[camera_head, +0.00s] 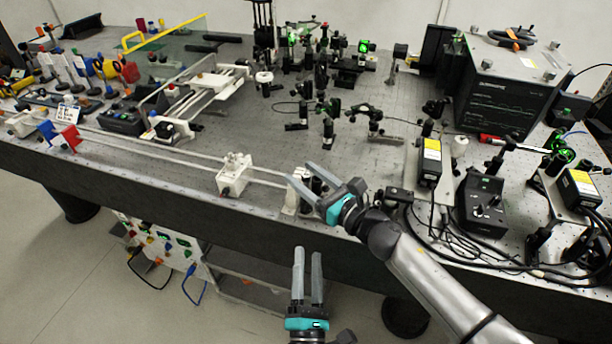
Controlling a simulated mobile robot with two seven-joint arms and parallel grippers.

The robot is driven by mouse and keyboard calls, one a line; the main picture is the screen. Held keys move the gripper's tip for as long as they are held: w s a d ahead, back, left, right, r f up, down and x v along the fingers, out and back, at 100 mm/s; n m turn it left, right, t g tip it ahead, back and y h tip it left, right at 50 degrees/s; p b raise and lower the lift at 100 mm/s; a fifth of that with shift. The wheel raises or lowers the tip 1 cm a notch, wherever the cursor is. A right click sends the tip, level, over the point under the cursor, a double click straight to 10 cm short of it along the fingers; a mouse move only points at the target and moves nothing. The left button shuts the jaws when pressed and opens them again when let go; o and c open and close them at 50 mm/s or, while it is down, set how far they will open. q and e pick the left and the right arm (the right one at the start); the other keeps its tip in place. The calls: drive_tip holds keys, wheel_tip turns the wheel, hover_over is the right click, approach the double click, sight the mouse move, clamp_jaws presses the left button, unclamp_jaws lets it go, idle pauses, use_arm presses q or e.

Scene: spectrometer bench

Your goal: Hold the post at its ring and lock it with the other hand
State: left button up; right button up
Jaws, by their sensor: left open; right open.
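My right gripper (300,173) is open over the front edge of the bench, at the right end of a long rail (180,153). A white block (290,202) stands at that rail end, partly behind the gripper's fingers. A small dark part shows between the fingers, but I cannot tell whether it is the post or whether a finger touches it. No ring or lock can be made out there. A white carriage (233,177) sits on the rail to the left. My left gripper (307,253) is open and empty, in front of the bench and pointing at its edge.
The optical bench (340,165) carries several dark mounts at the back. A black instrument box (508,85) stands at the back right. Yellow-labelled boxes (430,160), a control box (484,200) and loose cables crowd the right front. Floor (60,265) shows at the lower left.

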clamp_jaws()
idle(0.4)
drive_tip(key=shift+r+p, duration=0.85)
drive_tip(key=shift+r, duration=0.2)
idle(1.0)
